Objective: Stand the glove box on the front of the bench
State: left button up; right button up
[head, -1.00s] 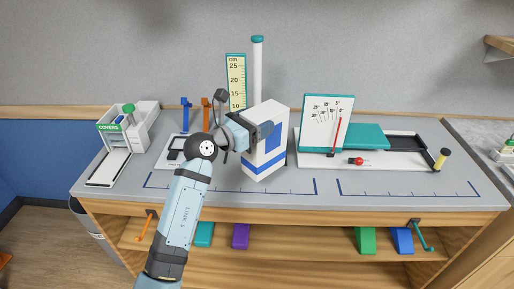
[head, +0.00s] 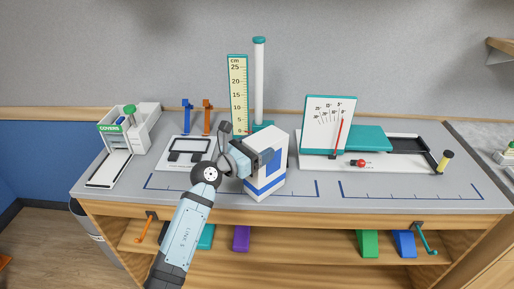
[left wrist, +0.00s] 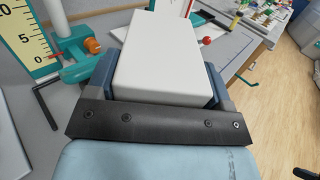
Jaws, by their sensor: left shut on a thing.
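The glove box (head: 273,168) is a white upright carton with blue markings, at the front middle of the bench (head: 370,196). My left gripper (head: 254,160) is shut on it, with its fingers on opposite sides of the upper part. The box's base is close to the bench's front edge, over the blue line marking; I cannot tell whether it touches the top. In the left wrist view the box's plain white top (left wrist: 158,60) fills the space between the fingers. My right gripper is not in view.
Behind the box stand a yellow cm scale (head: 238,92) and a white column (head: 259,85). To the right is a teal tilt apparatus (head: 358,138); to the left are a white frame (head: 185,163) and a COVERS dispenser (head: 112,130). The bench front is clear on both sides.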

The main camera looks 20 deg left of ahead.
pick_arm(q)
jog(key=o, duration=1.5)
jog(key=shift+c, duration=0.2)
jog(key=shift+r, duration=0.1)
jog(key=v, duration=1.2)
jog(key=s+d+f+m+g+y, duration=0.2)
jog(key=s+d+f+m, duration=0.1)
jog(key=s+f+m, duration=0.8)
jog(key=s+d+f+m+g+y, duration=0.3)
jog(key=s+f+m, duration=0.8)
jog(key=f+m, duration=0.7)
jog(key=d+m, duration=0.1)
jog(key=m, duration=0.3)
jog(key=shift+s+y+b, duration=0.2)
jog(key=shift+y+b, duration=0.1)
jog(key=shift+b, duration=0.1)
